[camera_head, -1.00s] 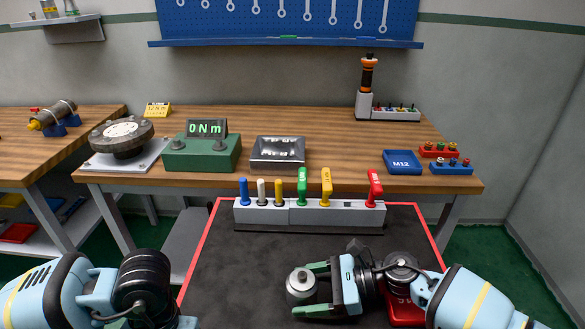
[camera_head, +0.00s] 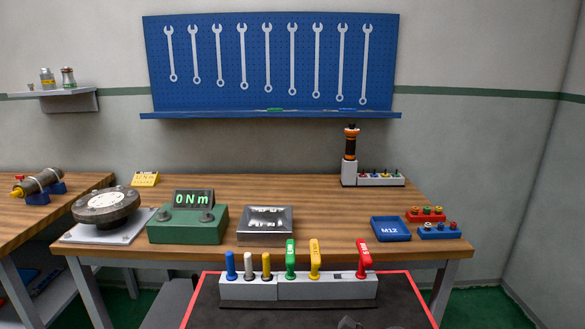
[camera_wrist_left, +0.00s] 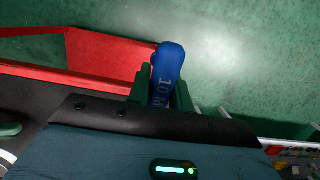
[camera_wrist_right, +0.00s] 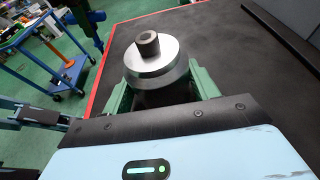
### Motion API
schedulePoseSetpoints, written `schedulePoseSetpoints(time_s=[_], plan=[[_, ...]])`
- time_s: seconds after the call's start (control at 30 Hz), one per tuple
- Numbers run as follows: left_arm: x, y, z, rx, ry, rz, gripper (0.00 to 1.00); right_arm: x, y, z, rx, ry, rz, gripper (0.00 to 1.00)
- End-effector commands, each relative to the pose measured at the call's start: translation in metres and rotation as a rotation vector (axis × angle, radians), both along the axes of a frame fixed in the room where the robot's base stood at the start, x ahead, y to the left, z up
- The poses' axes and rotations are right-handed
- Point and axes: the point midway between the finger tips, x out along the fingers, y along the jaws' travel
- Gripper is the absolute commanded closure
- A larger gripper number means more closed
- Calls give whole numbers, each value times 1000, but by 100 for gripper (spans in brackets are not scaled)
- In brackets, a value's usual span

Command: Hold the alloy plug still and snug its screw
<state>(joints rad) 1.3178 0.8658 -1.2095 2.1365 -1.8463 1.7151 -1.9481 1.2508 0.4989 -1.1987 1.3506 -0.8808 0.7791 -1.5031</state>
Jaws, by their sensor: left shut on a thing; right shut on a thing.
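The alloy plug (camera_wrist_right: 162,70) is a round, stepped silvery piece in the right wrist view. A dark cylindrical screw head (camera_wrist_right: 148,43) stands up at its top centre. My right gripper (camera_wrist_right: 158,92) is shut on the plug's sides, with one green finger on each side. My left gripper (camera_wrist_left: 162,92) is shut on a blue handle (camera_wrist_left: 170,62) with partly hidden white lettering that starts with "10". The lower part of that tool is hidden. Neither gripper can be made out in the head view, and the wrist views do not clearly show their distance apart.
A grey rack (camera_head: 300,290) holds several coloured handles at the back of the dark, red-edged mat (camera_head: 405,313). Behind it, the wooden bench carries a green meter (camera_head: 187,224) reading 0 Nm, a metal tray (camera_head: 266,224) and a blue M12 tray (camera_head: 391,229).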

Motion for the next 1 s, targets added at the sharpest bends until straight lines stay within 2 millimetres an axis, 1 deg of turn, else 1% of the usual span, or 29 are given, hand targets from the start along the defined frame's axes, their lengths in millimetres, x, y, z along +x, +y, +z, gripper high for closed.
schedulePoseSetpoints(time_s=[0.77,0.87,0.97,1.0], plan=[[0,0,0,0,0,0,100,0,0,-1,-1,1,0,61],[3,-4,4,-2,-4,4,100,0,0,-1,-1,1,0,61],[10,-16,15,-4,-13,18,100,0,0,-1,-1,1,0,61],[15,-23,23,-4,-19,26,100,0,0,-1,-1,1,0,61]])
